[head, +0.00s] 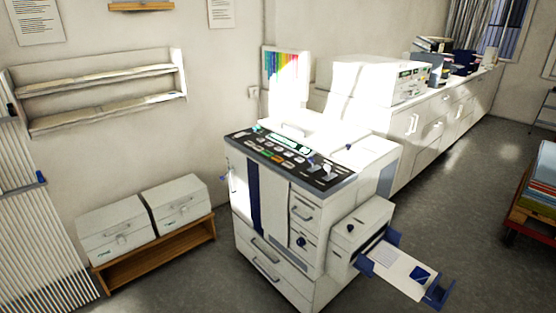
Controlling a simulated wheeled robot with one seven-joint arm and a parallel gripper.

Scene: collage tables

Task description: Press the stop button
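A white printing machine (275,215) with a dark blue stripe stands in the middle of the head view. Its dark control panel (320,172) slopes along the top front edge and carries a small lit display and several buttons. An orange-red button (276,158) and a green button (265,153) sit near the panel's front edge, left of its middle. The labels are too small to read, so I cannot tell for certain which button is stop. My gripper is not in view.
An output tray (437,291) with a printed sheet juts from the machine's right side. A low wooden bench (160,257) with two white boxes stands at the left. A white counter (440,130) runs along the back.

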